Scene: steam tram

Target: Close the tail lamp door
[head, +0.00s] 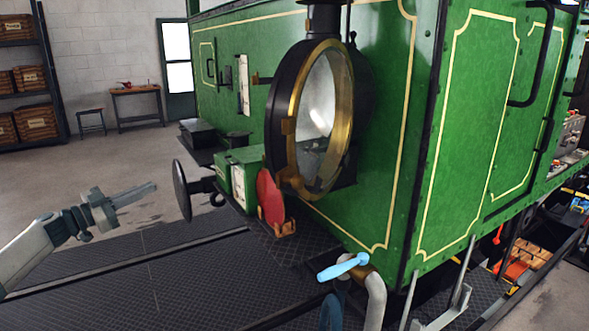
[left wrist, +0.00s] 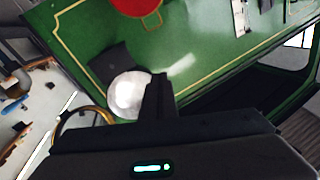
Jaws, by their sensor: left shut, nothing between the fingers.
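The tail lamp (head: 368,95) is a large black drum on the green end of the tram in the head view. Its door (head: 340,68) is a round brass ring with glass, facing me, with a brass fitting on its left side. I cannot tell how far the door stands from the drum. In the left wrist view, a brass arc (left wrist: 85,112) shows beside a pale round disc, partly hidden by my gripper. My right gripper is out of view.
A round black buffer (head: 181,191) stands between my left gripper and the lamp. A red disc (head: 270,196) and a green box (head: 238,172) sit below the lamp. A light-blue lever (head: 344,267) projects at the front. Open floor lies at left.

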